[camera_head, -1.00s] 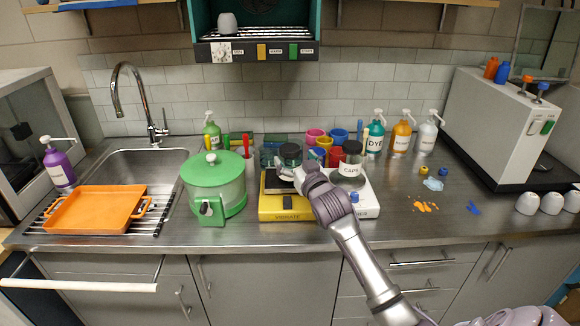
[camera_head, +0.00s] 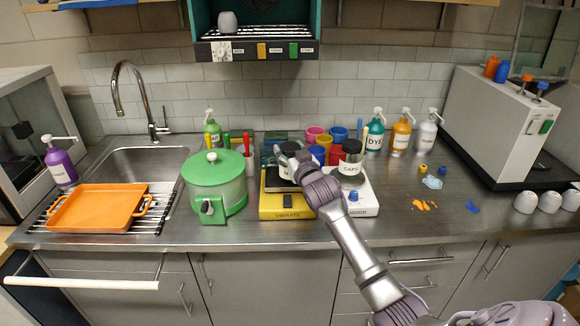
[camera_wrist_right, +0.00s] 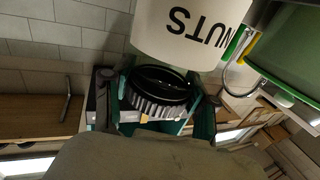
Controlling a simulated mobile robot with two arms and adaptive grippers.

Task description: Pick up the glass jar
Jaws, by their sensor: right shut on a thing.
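A glass jar with a dark lid and pale label (camera_head: 286,174) is at the yellow VIBRATE device, partly hidden by my right gripper (camera_head: 296,162). In the right wrist view, its label (camera_wrist_right: 190,30) reads NUTS upside down, and its black ribbed lid (camera_wrist_right: 160,92) sits between the fingers of my right gripper (camera_wrist_right: 156,108). The gripper is shut on this jar. I cannot tell whether the jar touches the device. A second dark-lidded jar, labelled CAPS (camera_head: 350,168), stands on a white scale just to the right. My left gripper is not in view.
The yellow device (camera_head: 286,208) and white scale (camera_head: 365,205) stand side by side. A green pot (camera_head: 213,182) is close on the left. Coloured cups (camera_head: 318,134) stand behind. Pump bottles (camera_head: 401,135) line the wall. Counter in front of the device is narrow.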

